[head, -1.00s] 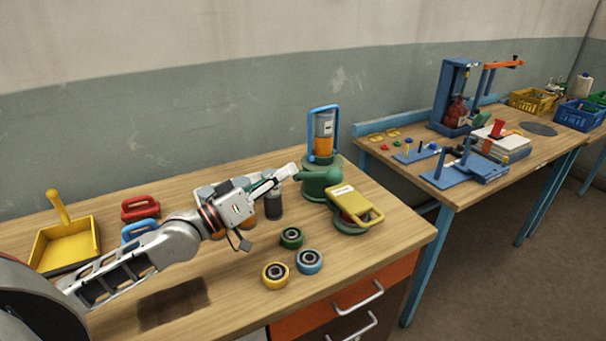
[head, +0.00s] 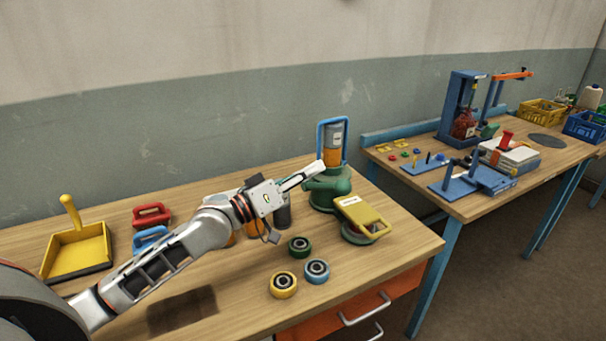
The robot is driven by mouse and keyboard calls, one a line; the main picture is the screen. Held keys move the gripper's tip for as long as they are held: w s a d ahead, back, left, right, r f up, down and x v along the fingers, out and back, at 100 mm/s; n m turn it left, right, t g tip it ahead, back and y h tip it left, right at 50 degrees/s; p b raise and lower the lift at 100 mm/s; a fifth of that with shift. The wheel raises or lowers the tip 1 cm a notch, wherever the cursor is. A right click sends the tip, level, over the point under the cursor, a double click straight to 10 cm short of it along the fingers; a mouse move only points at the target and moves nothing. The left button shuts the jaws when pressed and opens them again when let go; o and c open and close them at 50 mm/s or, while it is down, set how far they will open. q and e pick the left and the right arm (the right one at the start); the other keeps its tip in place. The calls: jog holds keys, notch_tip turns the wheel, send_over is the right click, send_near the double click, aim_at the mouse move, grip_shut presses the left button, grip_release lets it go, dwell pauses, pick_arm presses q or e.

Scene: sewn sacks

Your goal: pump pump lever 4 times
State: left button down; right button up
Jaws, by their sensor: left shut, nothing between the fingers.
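The pump (head: 328,190) is a green body at the back right of the near bench. It carries an upright clear cylinder with orange contents (head: 333,150). A blue U-shaped bar, which looks like the pump lever (head: 333,120), stands upright around the cylinder. My left gripper (head: 316,170) is shut and empty. Its fingertips overlap the left side of the pump in the picture, by the foot of the blue bar, and hide part of it. I cannot tell whether they touch. My right gripper is not in view.
A yellow-handled block (head: 362,215) sits just right of the pump. A dark cylinder (head: 284,216) stands behind my left wrist. Green (head: 299,246), blue (head: 317,271) and yellow (head: 283,285) rings lie in front. A yellow dustpan (head: 75,250) is far left.

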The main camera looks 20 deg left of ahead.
pick_arm(q)
jog(key=w+d, duration=0.1)
jog(key=d+f, duration=0.1)
jog(key=w+d+f, duration=0.1)
jog(key=d, duration=0.1)
jog(key=shift+w+f, duration=0.2)
jog(key=shift+w, duration=0.1)
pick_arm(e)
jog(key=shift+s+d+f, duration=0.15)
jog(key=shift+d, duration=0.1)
